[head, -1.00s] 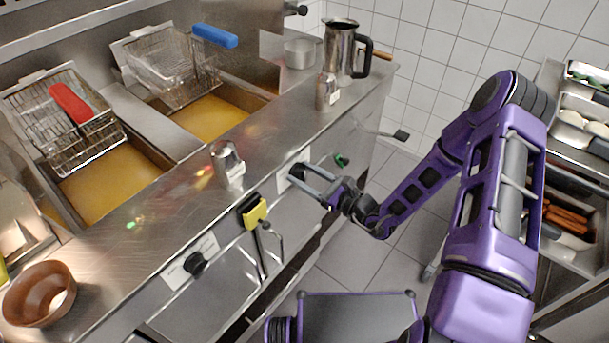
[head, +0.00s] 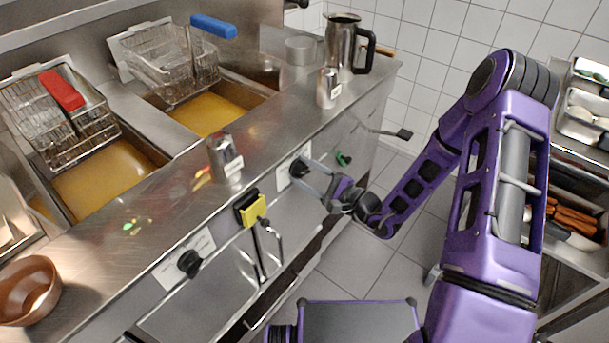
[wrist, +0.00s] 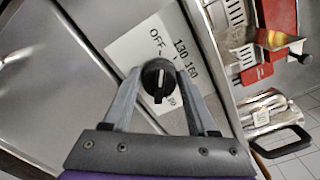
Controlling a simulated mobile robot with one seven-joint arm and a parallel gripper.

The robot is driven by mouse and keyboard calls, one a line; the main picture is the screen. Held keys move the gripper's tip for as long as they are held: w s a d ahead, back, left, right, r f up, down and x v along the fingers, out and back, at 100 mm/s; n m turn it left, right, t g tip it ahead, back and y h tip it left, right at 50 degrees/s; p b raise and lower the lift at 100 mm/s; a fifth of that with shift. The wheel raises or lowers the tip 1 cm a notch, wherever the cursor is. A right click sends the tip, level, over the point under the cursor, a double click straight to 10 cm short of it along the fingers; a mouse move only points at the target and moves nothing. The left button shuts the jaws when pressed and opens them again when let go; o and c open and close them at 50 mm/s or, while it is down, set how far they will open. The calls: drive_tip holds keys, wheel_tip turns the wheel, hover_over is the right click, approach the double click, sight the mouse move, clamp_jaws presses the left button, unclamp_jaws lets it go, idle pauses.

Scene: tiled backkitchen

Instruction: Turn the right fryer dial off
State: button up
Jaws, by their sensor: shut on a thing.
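The right fryer dial (head: 298,168) is a black knob on a white label on the fryer's front panel. In the wrist view the dial (wrist: 158,76) sits between the two fingers of my gripper (wrist: 159,74), one on each side, so my gripper is shut on it. The dial's white mark points toward the bottom of the picture, away from the printed OFF at the top of the label (wrist: 135,50). In the head view my gripper (head: 304,170) reaches the dial from the right and partly covers it.
The left dial (head: 189,263) is lower left on the same panel. A yellow-and-black item (head: 251,209) is between the dials. Metal shakers (head: 225,158) and a steel jug (head: 343,45) stand on the counter. Fryer baskets (head: 170,62) are above the oil. Tiled floor lies right of the fryer.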

drive_tip(key=shift+n, duration=0.7)
drive_tip(key=o, duration=1.4)
drive_tip(key=shift+c, duration=0.2)
drive_tip(key=v, duration=1.7)
drive_tip(key=shift+d, duration=0.2)
drive_tip(key=shift+s+f, duration=0.1)
drive_tip(key=shift+s, duration=0.05)
